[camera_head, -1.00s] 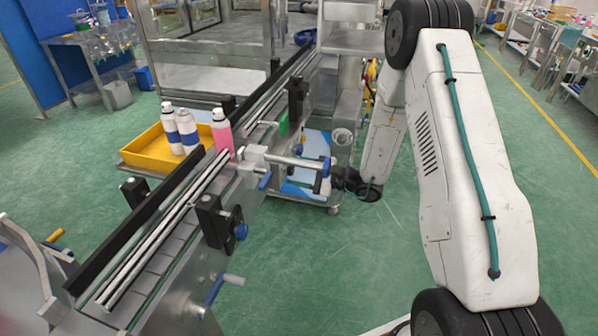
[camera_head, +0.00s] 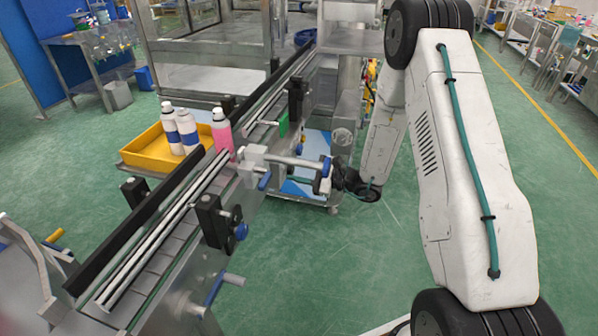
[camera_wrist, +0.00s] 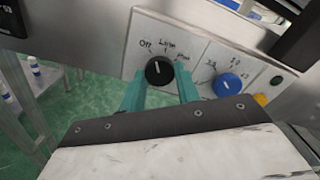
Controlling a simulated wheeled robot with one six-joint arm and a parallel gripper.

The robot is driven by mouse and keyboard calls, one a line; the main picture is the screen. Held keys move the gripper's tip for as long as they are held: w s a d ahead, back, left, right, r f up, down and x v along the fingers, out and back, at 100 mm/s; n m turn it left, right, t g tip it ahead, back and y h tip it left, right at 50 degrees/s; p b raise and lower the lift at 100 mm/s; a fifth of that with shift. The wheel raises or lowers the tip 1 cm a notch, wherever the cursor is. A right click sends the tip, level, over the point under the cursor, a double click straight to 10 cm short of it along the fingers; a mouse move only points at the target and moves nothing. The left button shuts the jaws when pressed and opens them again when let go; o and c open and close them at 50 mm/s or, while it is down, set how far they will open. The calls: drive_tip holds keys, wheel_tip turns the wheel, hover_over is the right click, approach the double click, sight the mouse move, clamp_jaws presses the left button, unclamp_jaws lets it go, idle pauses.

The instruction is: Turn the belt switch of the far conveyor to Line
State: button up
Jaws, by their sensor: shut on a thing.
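The black belt switch (camera_wrist: 159,70) sits on a light panel (camera_wrist: 205,50) in the wrist view. The labels Off and Line are above it, and a third label to its upper right is too blurred to read. The white mark on the knob points roughly up, between Off and Line. My gripper (camera_wrist: 160,76) has its two teal fingers on either side of the black knob, shut on it. In the head view my wrist is beside the conveyor (camera_head: 165,255), and the switch cannot be made out there.
A blue knob (camera_wrist: 228,84) and a yellow button (camera_wrist: 261,100) are right of the switch on the same panel. In the head view, a pink bottle (camera_head: 222,135) stands on the conveyor, near a yellow tray (camera_head: 150,152) and two white-and-blue bottles (camera_head: 187,130).

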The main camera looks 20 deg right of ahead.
drive_tip(key=m, duration=0.6)
idle(0.5)
drive_tip(key=o, duration=1)
drive_tip(key=shift+s, duration=0.1)
drive_tip(key=v, duration=0.7)
drive_tip(key=shift+s+d, duration=0.25)
drive_tip(key=shift+d, duration=0.05)
